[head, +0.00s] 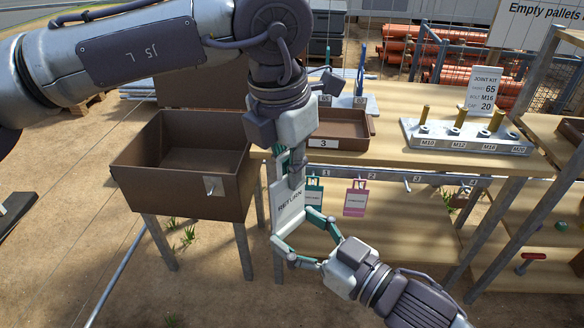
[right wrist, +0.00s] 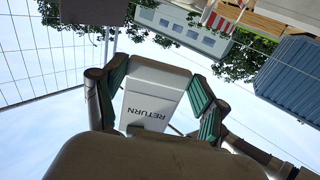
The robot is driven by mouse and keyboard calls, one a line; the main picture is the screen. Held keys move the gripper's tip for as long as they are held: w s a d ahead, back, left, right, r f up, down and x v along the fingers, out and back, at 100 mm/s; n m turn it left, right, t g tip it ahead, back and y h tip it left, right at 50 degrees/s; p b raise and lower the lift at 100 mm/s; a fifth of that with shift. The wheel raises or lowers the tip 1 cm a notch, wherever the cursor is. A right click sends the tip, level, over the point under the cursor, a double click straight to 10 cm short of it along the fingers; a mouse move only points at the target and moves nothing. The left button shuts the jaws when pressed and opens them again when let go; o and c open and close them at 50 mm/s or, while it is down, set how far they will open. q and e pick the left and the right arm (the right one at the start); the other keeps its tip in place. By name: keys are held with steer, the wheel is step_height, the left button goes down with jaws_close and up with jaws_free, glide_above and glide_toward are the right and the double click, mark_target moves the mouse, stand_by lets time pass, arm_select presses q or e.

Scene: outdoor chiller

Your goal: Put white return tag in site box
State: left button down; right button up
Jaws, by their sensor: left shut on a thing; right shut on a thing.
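The white return tag (head: 286,212) hangs upright in the middle of the head view, with dark lettering on its face. My left gripper (head: 291,168) is shut on its upper part from above. My right gripper (head: 298,232) is shut on its lower part from below, with teal fingers at its edges. In the right wrist view the tag (right wrist: 155,95) reads RETURN and lies between the two teal finger pads. The open brown box (head: 190,197), apparently the site box, stands on legs left of the tag. Its visible inside looks empty.
A brown tray (head: 340,131) marked 3 sits on the wooden bench right of the box. Below it, a rail carries a green tag (head: 314,192) and a pink tag (head: 355,199). A grey bolt rack (head: 468,137) stands farther right. The box's top is open.

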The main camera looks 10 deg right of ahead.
steer(key=o, duration=1.9)
